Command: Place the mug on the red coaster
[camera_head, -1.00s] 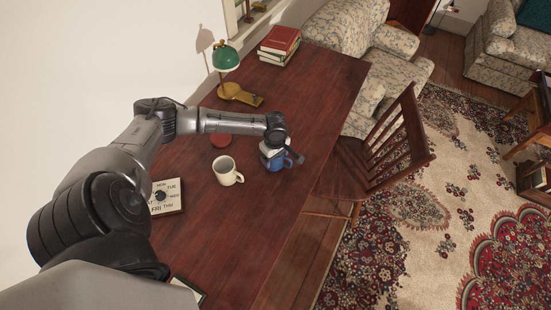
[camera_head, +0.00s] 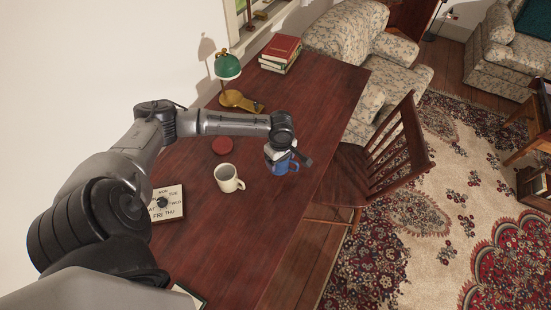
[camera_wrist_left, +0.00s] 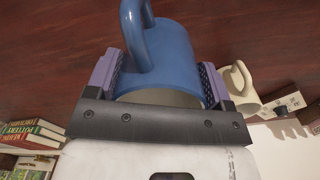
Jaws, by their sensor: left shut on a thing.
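A blue mug (camera_head: 285,167) is at the right edge of the desk in the head view. My left gripper (camera_head: 281,150) is over it from above. In the left wrist view, the blue mug (camera_wrist_left: 172,58) sits between the two fingers of my left gripper (camera_wrist_left: 160,82), which is shut on it; its handle points up in that picture. Whether its base touches the desk cannot be told. The round red coaster (camera_head: 222,146) lies bare on the desk, left of the blue mug. My right gripper is not in view.
A cream mug (camera_head: 228,178) stands just below the coaster in the head view and also shows in the wrist view (camera_wrist_left: 238,86). A calendar (camera_head: 167,204), a green lamp (camera_head: 228,66) and books (camera_head: 281,53) are on the desk. A wooden chair (camera_head: 385,150) stands at right.

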